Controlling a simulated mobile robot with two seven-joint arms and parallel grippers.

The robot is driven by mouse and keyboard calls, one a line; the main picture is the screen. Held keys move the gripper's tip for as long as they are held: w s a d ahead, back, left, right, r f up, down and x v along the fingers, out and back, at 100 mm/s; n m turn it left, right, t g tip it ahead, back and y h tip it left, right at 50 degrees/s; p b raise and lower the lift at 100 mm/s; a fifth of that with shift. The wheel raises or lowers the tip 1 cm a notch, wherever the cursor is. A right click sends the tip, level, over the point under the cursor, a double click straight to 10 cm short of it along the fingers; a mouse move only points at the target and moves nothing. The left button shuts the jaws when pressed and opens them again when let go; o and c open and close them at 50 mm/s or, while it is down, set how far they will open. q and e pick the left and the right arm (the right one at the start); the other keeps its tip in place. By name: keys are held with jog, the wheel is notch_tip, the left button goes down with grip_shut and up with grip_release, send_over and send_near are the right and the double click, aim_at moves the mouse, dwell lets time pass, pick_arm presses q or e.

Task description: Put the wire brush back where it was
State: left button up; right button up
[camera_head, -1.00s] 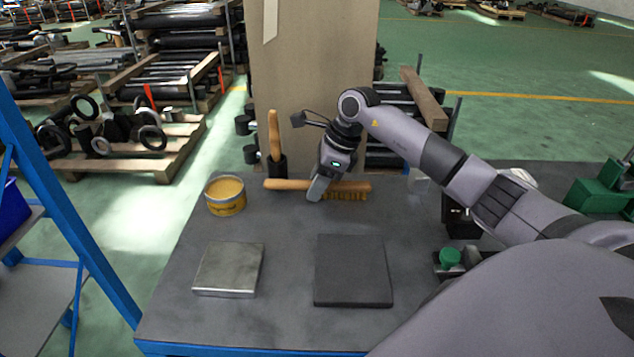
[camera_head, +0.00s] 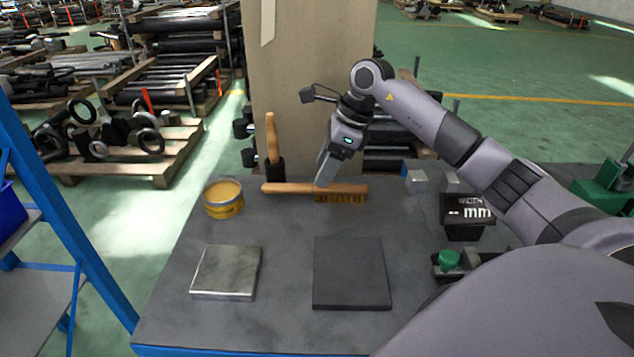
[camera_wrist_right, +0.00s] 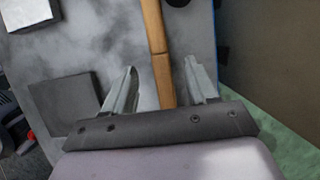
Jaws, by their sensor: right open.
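The wire brush (camera_head: 290,188) lies on the grey table near its back edge, with its wooden handle to the left and its bristles on the right, facing the front. My right gripper (camera_head: 322,182) is above the middle of the brush, tilted, its fingers pointing down. In the right wrist view the brush handle (camera_wrist_right: 157,50) runs between the two spread fingers of the right gripper (camera_wrist_right: 162,85), apart from both. The gripper is open and empty. My left gripper is not in view.
A yellow tin (camera_head: 223,198) stands left of the brush. An upright wooden-handled tool in a dark holder (camera_head: 274,165) stands behind it. A metal plate (camera_head: 226,272) and a dark square pad (camera_head: 351,273) lie in front. A display box (camera_head: 465,216) stands right.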

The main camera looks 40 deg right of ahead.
jog(key=v, duration=0.6)
jog(key=shift+r, duration=0.15)
dwell(0.3)
